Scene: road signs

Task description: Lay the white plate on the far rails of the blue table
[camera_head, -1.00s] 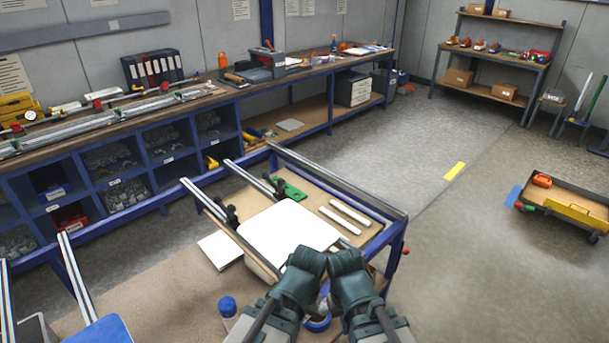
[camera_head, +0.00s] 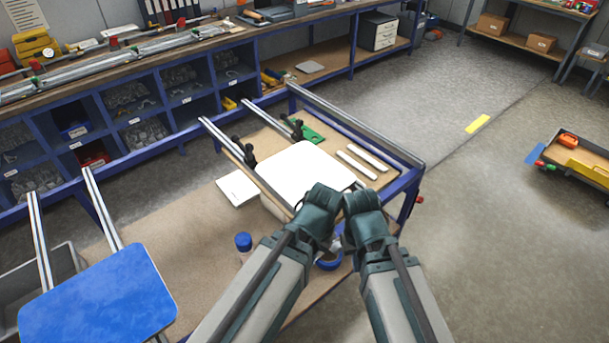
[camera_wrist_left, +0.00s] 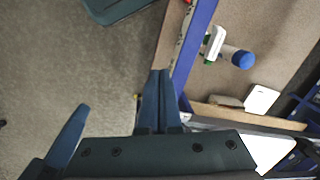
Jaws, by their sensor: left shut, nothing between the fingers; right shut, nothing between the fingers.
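The white plate (camera_head: 297,170) lies at the near side of a shallow wooden tray area at the right end of the blue table (camera_head: 412,178). The far rails (camera_head: 228,140) are two silver bars left of the plate, with black clamps. My left gripper (camera_head: 318,212) and right gripper (camera_head: 362,212) are side by side at the plate's near right corner, overlapping it in the picture; contact cannot be told. Both are shut and empty; their fingertips are hidden in the head view. In the left wrist view, closed left fingers (camera_wrist_left: 160,98) point over the floor beside the table frame.
A blue plate (camera_head: 98,300) rests on the near rails (camera_head: 100,205) at left. A blue-capped bottle (camera_head: 243,243), a blue tape roll (camera_head: 330,260), a white sheet (camera_head: 238,188) and white bars (camera_head: 358,160) are close by. A workbench (camera_head: 150,60) runs behind.

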